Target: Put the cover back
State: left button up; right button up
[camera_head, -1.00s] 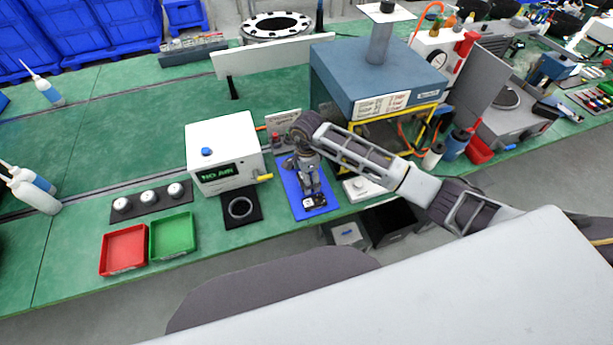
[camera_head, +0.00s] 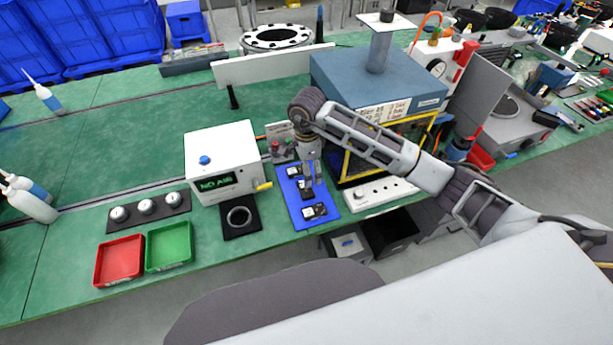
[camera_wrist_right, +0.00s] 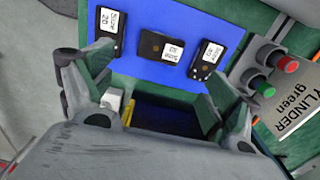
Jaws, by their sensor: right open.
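No thing in view can be told for certain as the cover. Several small black blocks with white labels lie on a blue mat (camera_head: 327,209); the front one (camera_head: 315,211) and the middle one (camera_head: 306,190) show clearly. My right gripper (camera_head: 313,182) hangs above the mat, pointing down. In the right wrist view its two fingers (camera_wrist_right: 150,85) are spread apart with nothing between them. Three labelled blocks lie past the fingertips there, the middle one (camera_wrist_right: 160,46) among them. My left gripper is not in view.
Left of the mat stand a white box (camera_head: 221,150) reading "NO AIR" and a black pad with a ring (camera_head: 239,216). Further left are a strip with three round knobs (camera_head: 145,206), a red tray (camera_head: 119,260) and a green tray (camera_head: 169,247). A blue-topped machine (camera_head: 345,75) stands behind my right arm.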

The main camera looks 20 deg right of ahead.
jog(key=shift+r, duration=1.5)
jog(key=shift+s, duration=0.1)
